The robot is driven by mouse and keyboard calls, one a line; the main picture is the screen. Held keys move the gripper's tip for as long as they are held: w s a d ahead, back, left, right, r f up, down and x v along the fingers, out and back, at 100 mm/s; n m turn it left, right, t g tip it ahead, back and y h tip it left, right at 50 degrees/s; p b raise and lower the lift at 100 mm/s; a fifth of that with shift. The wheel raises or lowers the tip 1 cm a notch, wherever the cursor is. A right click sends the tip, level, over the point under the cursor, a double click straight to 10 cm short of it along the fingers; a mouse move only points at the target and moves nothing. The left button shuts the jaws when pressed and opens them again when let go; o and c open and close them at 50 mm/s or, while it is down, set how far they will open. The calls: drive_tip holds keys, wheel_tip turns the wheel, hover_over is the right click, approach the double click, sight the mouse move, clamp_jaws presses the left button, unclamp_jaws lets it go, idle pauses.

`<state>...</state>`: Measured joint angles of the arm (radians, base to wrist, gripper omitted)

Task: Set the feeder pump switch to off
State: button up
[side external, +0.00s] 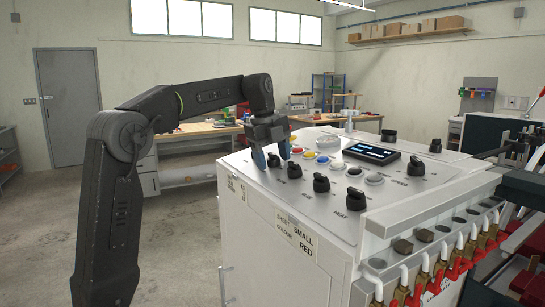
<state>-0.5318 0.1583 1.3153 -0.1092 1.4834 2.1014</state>
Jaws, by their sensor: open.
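My gripper (271,155) points down over the near left corner of the white control panel (345,172), its two bluish fingertips apart. A small black knob (273,160) shows between and just below the fingertips; I cannot tell whether they touch it. More black rotary knobs run along the front edge: one (294,170), another (321,184) and one by the label HEAT (356,199). Most other knob labels are too small to read, so I cannot tell which is the feeder pump switch or how it is set.
Coloured buttons (322,160) and a dark display (371,153) sit behind the front knobs. More knobs (416,166) stand at the right. Red-handled valves (432,283) line the machine's right front. A workbench (190,135) stands behind; the floor at left is clear.

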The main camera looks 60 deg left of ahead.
drive_tip(key=shift+c, duration=0.3)
drive_tip(key=c, duration=0.9)
drive_tip(key=shift+o, duration=0.2)
drive_tip(key=shift+n, duration=0.4)
drive_tip(key=n, duration=0.3)
drive_tip(key=shift+n, duration=0.4)
drive_tip(key=n, duration=0.9)
drive_tip(key=shift+n, duration=2.2)
